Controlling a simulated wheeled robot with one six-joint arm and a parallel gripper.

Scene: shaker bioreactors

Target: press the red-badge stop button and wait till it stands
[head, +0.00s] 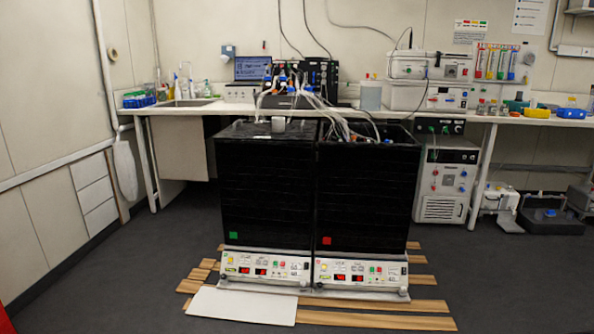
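Two black box-shaped shakers stand side by side on the floor. The right shaker (367,190) carries a red square badge (327,240) at its lower left corner. Its white control panel (318,280) below has a lit red display (340,278), and a small green button and a small red button (379,269) side by side. The labels are too small to read. The left shaker (265,185) carries a green square badge (233,235) and has a similar panel (225,272). Whether either shaker is moving cannot be told from this one picture. My gripper is not in view.
A white board (242,305) and wooden slats (380,321) lie on the floor before and under the shakers. Tubes (318,103) run from the shaker tops to the bench (185,108) behind. A white cabinet (446,185) stands right.

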